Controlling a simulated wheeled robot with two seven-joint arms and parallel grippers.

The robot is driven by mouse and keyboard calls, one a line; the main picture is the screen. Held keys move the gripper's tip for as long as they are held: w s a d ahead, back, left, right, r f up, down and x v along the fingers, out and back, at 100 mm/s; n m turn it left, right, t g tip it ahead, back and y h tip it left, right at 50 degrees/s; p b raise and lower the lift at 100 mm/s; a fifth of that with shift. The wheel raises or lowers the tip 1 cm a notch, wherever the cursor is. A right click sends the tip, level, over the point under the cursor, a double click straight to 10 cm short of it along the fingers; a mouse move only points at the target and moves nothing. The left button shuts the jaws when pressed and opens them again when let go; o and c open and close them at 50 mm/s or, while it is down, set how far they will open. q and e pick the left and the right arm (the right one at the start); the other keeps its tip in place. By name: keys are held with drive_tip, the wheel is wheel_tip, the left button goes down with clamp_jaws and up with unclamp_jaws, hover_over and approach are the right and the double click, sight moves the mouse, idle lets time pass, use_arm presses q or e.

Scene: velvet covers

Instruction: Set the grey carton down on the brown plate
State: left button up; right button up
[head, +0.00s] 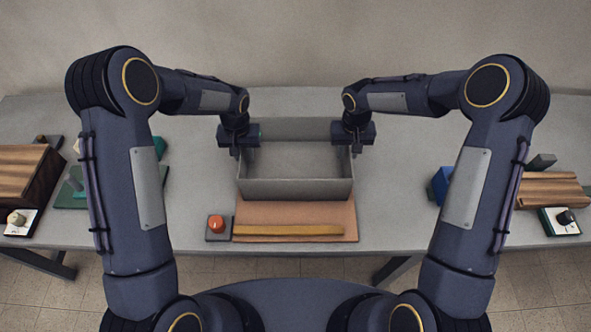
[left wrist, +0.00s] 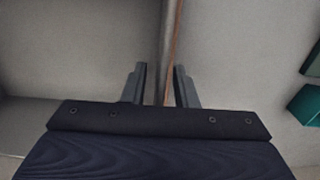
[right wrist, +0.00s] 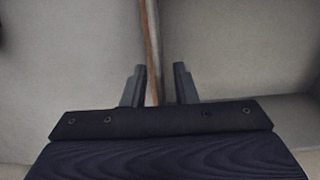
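The grey carton (head: 295,188) is an open-topped box, upright in the middle of the head view. The brown plate (head: 345,212) shows in front of it, and a thin brown strip of it (left wrist: 176,40) shows along the carton's outer side in both wrist views, so the carton appears to be over the plate. My left gripper (head: 243,150) is at the carton's left wall; its fingers stand apart on either side of the wall. My right gripper (head: 352,150) straddles the right wall the same way, with gaps visible. The carton's underside is hidden.
A wooden bar (head: 288,230) lies along the plate's front. A red button on a dark base (head: 216,225) stands left of it. Wooden blocks (head: 25,175) and a green base (head: 75,198) are at left. A blue block (head: 442,185) and a wooden block (head: 550,190) are at right.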

use_arm(q)
wheel_tip(320, 180, up, 12)
drive_tip(key=shift+f, duration=0.1)
use_arm(e)
drive_tip(key=shift+r, duration=0.1)
wheel_tip(320, 180, up, 12)
drive_tip(key=shift+f, duration=0.1)
idle(0.4)
idle(0.4)
